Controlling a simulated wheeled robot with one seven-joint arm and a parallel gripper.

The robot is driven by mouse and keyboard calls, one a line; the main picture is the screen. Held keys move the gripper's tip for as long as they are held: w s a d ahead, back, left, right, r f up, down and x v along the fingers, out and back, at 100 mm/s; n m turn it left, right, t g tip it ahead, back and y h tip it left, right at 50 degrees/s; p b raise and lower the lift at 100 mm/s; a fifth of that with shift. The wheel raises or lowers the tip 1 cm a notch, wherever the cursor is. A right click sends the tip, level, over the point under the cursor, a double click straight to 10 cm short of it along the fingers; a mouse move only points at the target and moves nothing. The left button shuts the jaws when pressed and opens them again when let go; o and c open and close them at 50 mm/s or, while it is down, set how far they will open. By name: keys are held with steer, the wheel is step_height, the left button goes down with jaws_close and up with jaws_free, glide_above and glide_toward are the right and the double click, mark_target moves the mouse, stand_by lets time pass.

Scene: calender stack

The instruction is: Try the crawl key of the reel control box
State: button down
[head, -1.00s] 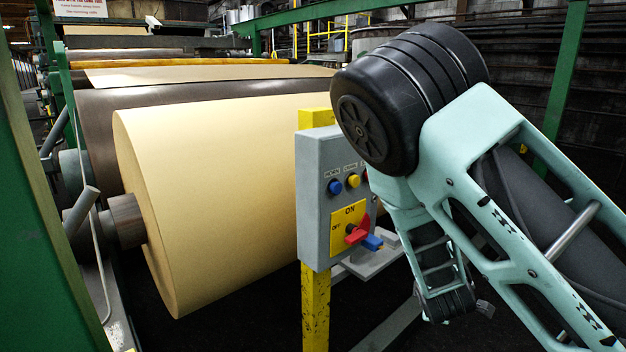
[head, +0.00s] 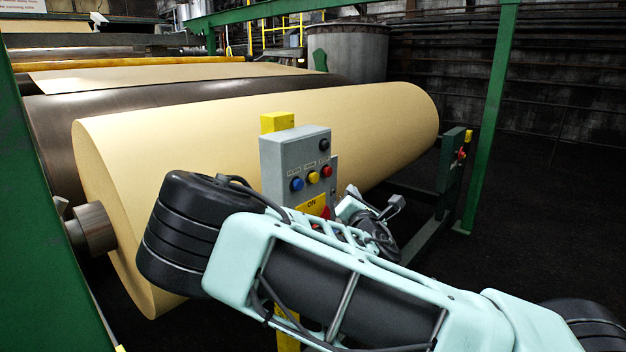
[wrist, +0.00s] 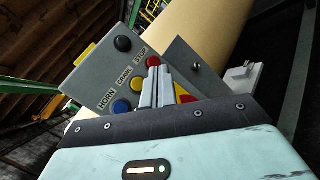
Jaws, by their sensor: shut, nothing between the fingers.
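The reel control box (head: 270,165) is a grey box on a yellow post in the head view, beside the big paper reel. Its face shows a black button (head: 324,144) above blue, yellow and red ones. In the wrist view the box (wrist: 97,72) is tilted, with labels HORN, CRAWL and STOP. The blue horn key (wrist: 121,107) is clear.
The tan paper reel (head: 200,170) lies behind the box. A yellow ON plate (head: 312,205) with a red switch handle is below the keys, partly covered by my arm. A green frame post (head: 492,120) stands right. The dark floor at right is open.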

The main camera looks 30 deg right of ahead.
steer(key=w+a, duration=0.2)
steer(key=w, duration=0.6)
steer(key=shift+a+b, duration=0.3)
steer(key=shift+a, duration=0.1)
steer(key=shift+w, duration=0.2)
stand_by(1.7)
steer(key=shift+w+a, duration=0.15)
steer(key=shift+w, duration=0.15)
steer(key=shift+w+a+b, duration=0.2)
steer(key=shift+w+b, duration=0.1)
steer(key=shift+w, duration=0.2)
stand_by(0.8)
steer(key=shift+s, duration=0.1)
steer(key=shift+s+d, duration=0.3)
steer(key=shift+s, duration=0.5)
steer(key=shift+s+d, duration=0.3)
steer(key=shift+s, duration=0.5)
steer(key=shift+s+d, duration=0.3)
steer(key=shift+s, duration=0.45)
steer(key=shift+s+d, duration=0.3)
steer(key=shift+s, duration=0.5)
